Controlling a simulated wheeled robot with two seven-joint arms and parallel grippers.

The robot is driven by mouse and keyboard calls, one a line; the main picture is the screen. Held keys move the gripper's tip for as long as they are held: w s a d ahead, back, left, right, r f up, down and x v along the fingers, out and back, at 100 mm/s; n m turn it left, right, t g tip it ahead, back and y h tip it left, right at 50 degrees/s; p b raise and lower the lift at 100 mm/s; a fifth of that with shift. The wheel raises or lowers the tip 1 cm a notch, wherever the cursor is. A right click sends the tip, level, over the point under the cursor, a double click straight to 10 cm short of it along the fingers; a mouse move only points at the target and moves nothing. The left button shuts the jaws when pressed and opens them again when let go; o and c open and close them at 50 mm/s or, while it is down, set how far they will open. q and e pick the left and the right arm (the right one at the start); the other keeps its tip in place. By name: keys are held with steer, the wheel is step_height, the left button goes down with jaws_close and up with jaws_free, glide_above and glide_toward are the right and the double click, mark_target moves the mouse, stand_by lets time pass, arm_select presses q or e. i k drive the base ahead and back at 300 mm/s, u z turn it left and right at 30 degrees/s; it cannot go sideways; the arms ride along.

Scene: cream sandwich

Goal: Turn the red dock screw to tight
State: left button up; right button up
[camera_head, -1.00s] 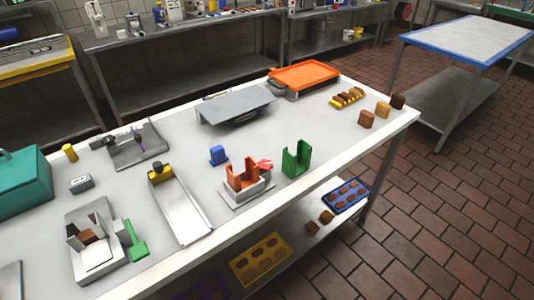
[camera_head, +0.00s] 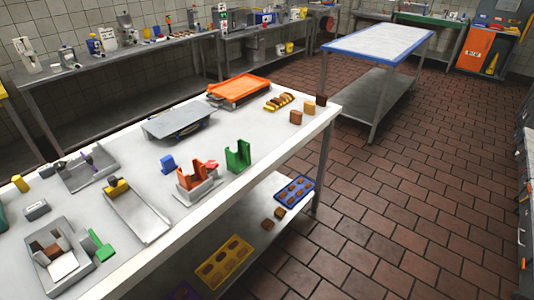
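A small red knob-like part (camera_head: 211,166), which looks like the red dock screw, sits at the back right of an orange-red U-shaped holder (camera_head: 190,178). The holder stands on a grey metal dock base (camera_head: 187,197) near the front edge of the white table. How far the screw is turned is too small to tell. Neither of my grippers shows in the head view.
Beside the dock stand a green U-shaped holder (camera_head: 238,157) and a blue block (camera_head: 168,164). A metal chute (camera_head: 140,215) lies to the left. An orange tray (camera_head: 238,88) is at the back. Open tiled floor (camera_head: 420,200) lies to the right.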

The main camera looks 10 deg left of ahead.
mark_target(210, 165)
steer(key=z, duration=0.45)
steer(key=i, duration=1.15)
steer(key=u, duration=0.85)
